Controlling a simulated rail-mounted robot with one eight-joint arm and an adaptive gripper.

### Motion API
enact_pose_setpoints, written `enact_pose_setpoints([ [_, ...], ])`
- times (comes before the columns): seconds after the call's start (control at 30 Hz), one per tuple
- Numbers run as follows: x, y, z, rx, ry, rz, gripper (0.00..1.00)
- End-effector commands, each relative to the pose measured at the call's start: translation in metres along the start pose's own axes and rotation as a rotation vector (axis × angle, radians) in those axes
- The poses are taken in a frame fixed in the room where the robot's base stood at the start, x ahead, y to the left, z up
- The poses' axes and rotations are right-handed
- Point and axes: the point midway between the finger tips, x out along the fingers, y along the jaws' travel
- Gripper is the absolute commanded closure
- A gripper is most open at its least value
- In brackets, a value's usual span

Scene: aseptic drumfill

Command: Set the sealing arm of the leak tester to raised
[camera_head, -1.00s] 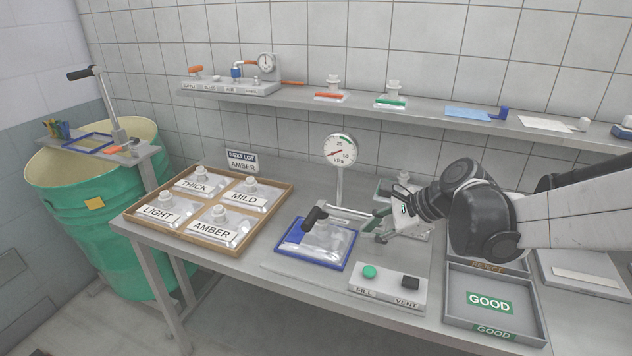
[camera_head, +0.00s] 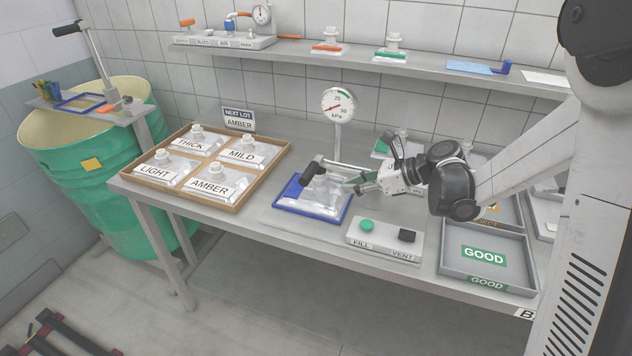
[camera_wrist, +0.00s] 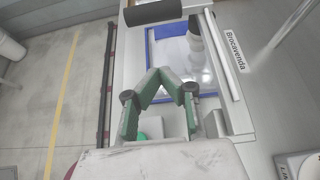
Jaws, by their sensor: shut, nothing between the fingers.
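The leak tester has a blue-rimmed tray (camera_head: 283,205) with a clear bag (camera_head: 318,208) on it. Its sealing arm is a metal bar (camera_head: 345,167) with a black handle (camera_head: 311,174), lying low and nearly level over the bag. In the wrist view the handle (camera_wrist: 153,12) is at the top and the bar (camera_wrist: 228,72) runs down the right side. My gripper (camera_head: 356,188) is at the tray's right side, close to the bar. In the wrist view my gripper (camera_wrist: 163,76) has its green fingertips together, empty, left of the bar. Contact with the bar cannot be told.
A pressure gauge (camera_head: 337,103) stands behind the tray. The button box (camera_head: 384,246) with FILL and VENT is in front. A wooden tray of labelled bags (camera_head: 250,187) is left, the GOOD bin (camera_head: 485,283) right. A shelf (camera_head: 350,65) runs along the wall.

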Motion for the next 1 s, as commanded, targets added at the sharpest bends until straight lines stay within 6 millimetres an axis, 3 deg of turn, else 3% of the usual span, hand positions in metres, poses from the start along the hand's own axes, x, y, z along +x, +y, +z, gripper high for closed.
enact_pose_setpoints([
  [0.33,0.01,0.0,0.0,-0.002,0.001,0.0,1.0],
  [0.9,0.103,0.0,0.0,-0.003,0.002,0.001,1.0],
  [1.0,0.095,0.0,0.016,-0.002,0.001,-0.001,1.0],
])
